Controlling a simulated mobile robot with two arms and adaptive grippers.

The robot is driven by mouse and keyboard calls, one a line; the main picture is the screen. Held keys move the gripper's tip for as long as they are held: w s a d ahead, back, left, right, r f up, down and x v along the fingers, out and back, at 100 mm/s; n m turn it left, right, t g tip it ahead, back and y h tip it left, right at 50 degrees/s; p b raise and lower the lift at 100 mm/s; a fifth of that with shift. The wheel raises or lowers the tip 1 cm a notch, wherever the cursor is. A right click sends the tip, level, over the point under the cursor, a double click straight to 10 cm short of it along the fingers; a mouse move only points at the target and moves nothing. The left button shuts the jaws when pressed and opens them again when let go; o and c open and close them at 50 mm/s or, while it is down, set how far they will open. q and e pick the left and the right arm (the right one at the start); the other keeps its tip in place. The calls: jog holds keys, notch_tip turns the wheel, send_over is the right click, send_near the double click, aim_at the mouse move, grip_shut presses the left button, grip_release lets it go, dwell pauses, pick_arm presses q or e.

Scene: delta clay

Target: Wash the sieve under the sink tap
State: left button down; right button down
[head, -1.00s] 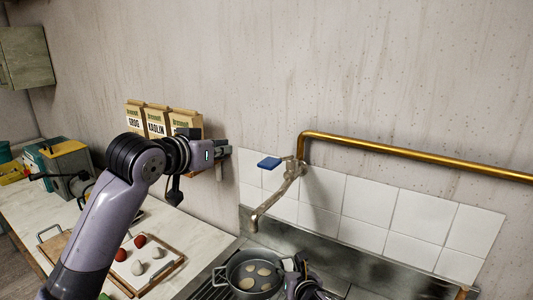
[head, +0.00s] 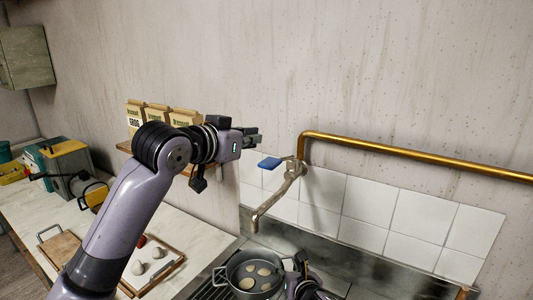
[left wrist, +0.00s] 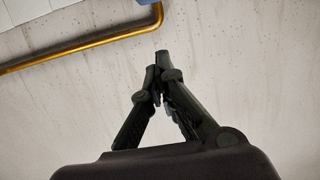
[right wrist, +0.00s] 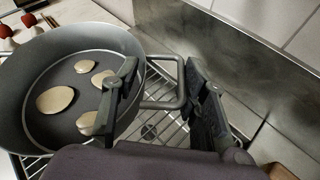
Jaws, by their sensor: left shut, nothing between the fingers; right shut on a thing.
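The sieve (head: 254,285), a grey round pan-like vessel with loop handles, sits low over the sink rack. It holds several flat cream pieces. The right wrist view shows its inner wall (right wrist: 28,80). My right gripper (right wrist: 163,75) is shut on the sieve's near loop handle (right wrist: 160,105). The worn metal tap (head: 268,205) hangs from the wall, its spout above and behind the sieve. Its blue lever (head: 269,163) sticks out to the left. My left gripper (head: 257,138) is shut and empty, above and slightly left of the lever. The left wrist view shows its closed fingertips (left wrist: 158,65).
A brass pipe (head: 420,160) runs right from the tap along the wall. White tiles (head: 370,200) line the sink's back. A tray (head: 172,268) with small objects and a yellow-grey box (head: 68,162) stand on the left counter. Paper bags (head: 158,117) sit on a wall shelf.

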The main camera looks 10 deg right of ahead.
pick_arm(q)
send_over(267, 165)
jog(key=shift+f, duration=0.75)
notch_tip(267, 165, down, 3)
jog(key=shift+r, duration=0.2)
jog(key=shift+a+f, duration=0.1)
jog(key=shift+f, duration=0.6)
jog(key=shift+f, duration=0.1)
jog(key=f, duration=0.2)
jog(key=f+t+h, duration=0.1)
jog(key=f, duration=0.1)
jog(key=s+a+f+t+h, duration=0.1)
jog(key=f, duration=0.1)
jog(key=shift+s, duration=0.1)
jog(key=shift+s+f, duration=0.1)
jog(key=shift+f, duration=0.4)
dwell(0.6)
jog(key=shift+r, duration=0.1)
